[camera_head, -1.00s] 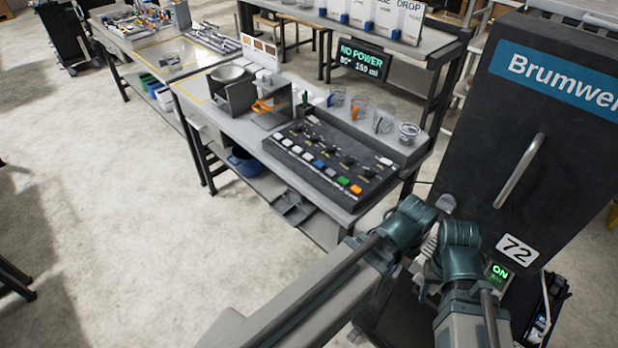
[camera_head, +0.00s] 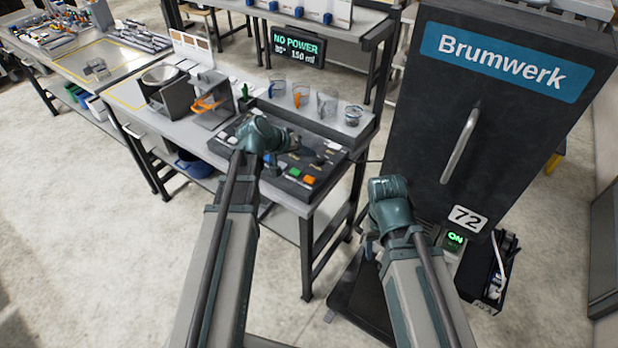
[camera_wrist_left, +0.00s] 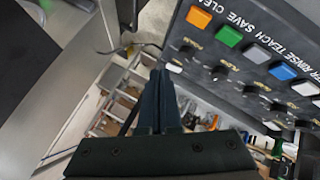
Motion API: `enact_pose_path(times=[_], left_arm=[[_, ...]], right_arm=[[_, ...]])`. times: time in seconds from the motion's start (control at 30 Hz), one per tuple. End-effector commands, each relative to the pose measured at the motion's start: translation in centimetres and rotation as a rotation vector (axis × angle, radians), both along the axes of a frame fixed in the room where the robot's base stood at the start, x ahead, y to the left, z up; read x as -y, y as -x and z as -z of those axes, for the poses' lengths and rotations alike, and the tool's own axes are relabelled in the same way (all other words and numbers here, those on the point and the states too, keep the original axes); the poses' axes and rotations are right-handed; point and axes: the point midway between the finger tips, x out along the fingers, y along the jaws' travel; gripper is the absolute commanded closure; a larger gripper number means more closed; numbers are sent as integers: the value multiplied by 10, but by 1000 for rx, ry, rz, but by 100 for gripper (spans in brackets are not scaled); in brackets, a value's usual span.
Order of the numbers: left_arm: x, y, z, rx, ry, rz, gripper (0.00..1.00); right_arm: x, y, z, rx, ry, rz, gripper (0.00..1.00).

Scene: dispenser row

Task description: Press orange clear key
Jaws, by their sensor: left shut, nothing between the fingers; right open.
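The orange clear key (camera_head: 308,180) is at the near right end of the dark control panel (camera_head: 328,172), beside a green key (camera_head: 295,172). In the left wrist view the orange key (camera_wrist_left: 198,17) is at the upper edge, with part of its "CLE" lettering beside it. My left gripper (camera_wrist_left: 163,75) is shut and empty, apart from the keys and lower left of the orange one in that view. In the head view my left wrist (camera_head: 262,135) covers much of the panel and hides its own fingers. My right gripper (camera_head: 370,245) is low before the dark cabinet; its fingers barely show.
The dark Brumwerk cabinet (camera_head: 500,110) stands right of the bench. A display (camera_head: 299,47) reads NO POWER, while a small green sign (camera_head: 455,238) reads ON. Several clear cups (camera_head: 326,103) stand behind the panel. Black knobs (camera_wrist_left: 219,73) stick up beside the keys.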

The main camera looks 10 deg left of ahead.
Motion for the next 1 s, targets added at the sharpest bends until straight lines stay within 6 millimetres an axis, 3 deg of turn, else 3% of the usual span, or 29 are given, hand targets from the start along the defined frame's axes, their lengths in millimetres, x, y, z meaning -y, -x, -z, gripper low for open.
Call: enact_pose_path(times=[0.57,1.0], left_arm=[[-4,-2,3,7,6,-7,100],[-13,1,50,7,5,-6,100]], right_arm=[[0,0,5,0,0,0,50],[0,0,52,0,0,2,50]])
